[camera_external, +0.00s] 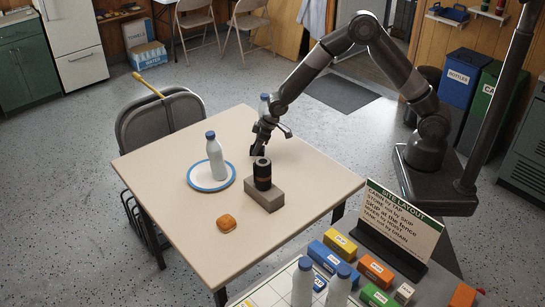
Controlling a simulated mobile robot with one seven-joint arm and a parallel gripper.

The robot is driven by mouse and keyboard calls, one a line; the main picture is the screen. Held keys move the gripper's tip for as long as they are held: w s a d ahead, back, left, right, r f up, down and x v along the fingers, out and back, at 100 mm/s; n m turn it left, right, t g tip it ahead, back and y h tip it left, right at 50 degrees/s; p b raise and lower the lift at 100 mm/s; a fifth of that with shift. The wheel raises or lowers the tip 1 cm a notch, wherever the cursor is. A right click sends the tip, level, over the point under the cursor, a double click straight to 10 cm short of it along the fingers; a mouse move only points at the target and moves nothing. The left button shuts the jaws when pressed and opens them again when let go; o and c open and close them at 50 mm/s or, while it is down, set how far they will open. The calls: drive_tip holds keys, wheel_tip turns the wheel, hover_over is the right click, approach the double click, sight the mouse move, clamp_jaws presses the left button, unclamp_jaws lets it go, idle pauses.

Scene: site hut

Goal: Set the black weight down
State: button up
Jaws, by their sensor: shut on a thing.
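The black weight (262,176) is a dark upright cylinder with a thin lighter band. It is at the top of a grey-brown block (265,197) on the beige table (290,163). Whether its underside touches the block or is just above it, I cannot tell. My gripper (259,153) comes down from behind and is shut on the top of the weight. The fingertips are small and dark against it, so the exact grip is hard to see.
A white bottle (215,158) stands on a blue-rimmed plate (210,186) left of the weight. An orange-brown item (227,223) lies at the front left. Another bottle (264,106) is partly behind my arm. The table's right side is clear. A sign (402,222) stands in front.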

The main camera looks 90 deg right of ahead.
drive_tip(key=shift+f, duration=1.85)
drive_tip(key=o, duration=1.3)
drive_tip(key=shift+f, duration=0.15)
drive_tip(key=shift+c, duration=0.2)
drive_tip(key=s+a+r, duration=0.1)
drive_tip(key=s+r, duration=0.5)
drive_tip(key=r, duration=0.3)
drive_tip(key=s+a+r+h, duration=0.1)
drive_tip(key=s+r, duration=0.6)
drive_tip(key=r, duration=0.3)
drive_tip(key=s+a+r, duration=0.1)
drive_tip(key=s+r, duration=0.5)
drive_tip(key=r, duration=0.3)
drive_tip(key=s+a+r, duration=0.1)
drive_tip(key=s+r, duration=0.2)
drive_tip(key=s, duration=0.7)
drive_tip(key=s+a+r+t+y, duration=0.1)
drive_tip(key=s+r, duration=0.2)
drive_tip(key=s, duration=0.8)
drive_tip(key=shift+s+a+r, duration=0.15)
drive_tip(key=shift+s+a, duration=0.1)
drive_tip(key=shift+a, duration=0.05)
